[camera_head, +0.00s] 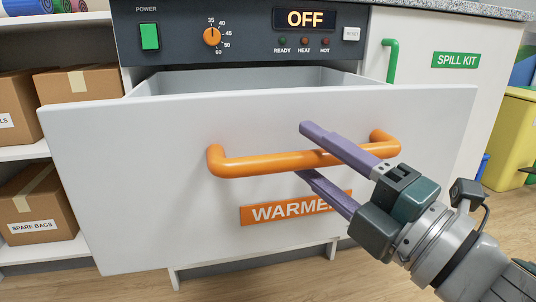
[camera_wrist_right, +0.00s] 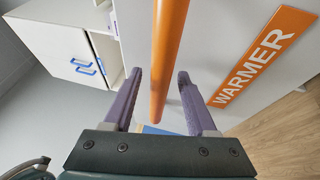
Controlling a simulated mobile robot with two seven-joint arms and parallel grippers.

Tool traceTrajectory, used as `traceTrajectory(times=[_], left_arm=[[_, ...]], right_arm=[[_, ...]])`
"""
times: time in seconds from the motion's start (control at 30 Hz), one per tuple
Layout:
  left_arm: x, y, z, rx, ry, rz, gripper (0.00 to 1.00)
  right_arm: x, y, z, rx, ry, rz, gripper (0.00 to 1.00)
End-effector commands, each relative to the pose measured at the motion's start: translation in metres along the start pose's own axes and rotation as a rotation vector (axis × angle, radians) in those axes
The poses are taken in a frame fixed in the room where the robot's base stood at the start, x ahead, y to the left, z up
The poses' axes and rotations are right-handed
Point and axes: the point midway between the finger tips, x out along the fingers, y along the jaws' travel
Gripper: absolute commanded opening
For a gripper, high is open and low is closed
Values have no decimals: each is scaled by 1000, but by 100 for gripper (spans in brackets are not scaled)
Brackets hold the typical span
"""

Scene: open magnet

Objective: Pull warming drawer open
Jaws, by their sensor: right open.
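The white warming drawer (camera_head: 130,150) is pulled out in the head view, and its grey inside (camera_head: 240,80) shows behind the front panel. Its orange bar handle (camera_head: 255,164) runs across the front, above an orange WARMER label (camera_head: 262,213). My right gripper (camera_head: 302,150) is open at the right half of the handle, with one purple finger above the bar and one below. In the right wrist view, the handle (camera_wrist_right: 168,50) passes between the two spread fingers (camera_wrist_right: 159,75), with gaps beside it. My left gripper is not in view.
Above the drawer is a dark control panel (camera_head: 180,45) reading OFF. Shelves with cardboard boxes (camera_head: 78,84) stand at left. A SPILL KIT door with a green handle (camera_head: 392,62) and a yellow bin (camera_head: 506,140) are at right. Wood floor (camera_head: 300,268) is clear below.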

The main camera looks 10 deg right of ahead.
Motion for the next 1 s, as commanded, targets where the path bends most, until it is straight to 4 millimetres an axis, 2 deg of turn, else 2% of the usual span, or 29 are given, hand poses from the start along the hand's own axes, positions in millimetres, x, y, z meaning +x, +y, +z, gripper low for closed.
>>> traceTrajectory(times=[0.27, 0.7, 0.83, 1.0], left_arm=[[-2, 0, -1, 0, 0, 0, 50], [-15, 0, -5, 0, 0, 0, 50], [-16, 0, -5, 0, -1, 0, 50], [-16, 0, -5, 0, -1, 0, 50]], right_arm=[[-6, 0, 0, 2, -1, -2, 57], [-85, 0, 0, 3, -1, -4, 57], [-97, 0, 0, 1, -1, -2, 57], [-100, 0, 0, 0, 0, 1, 57]])
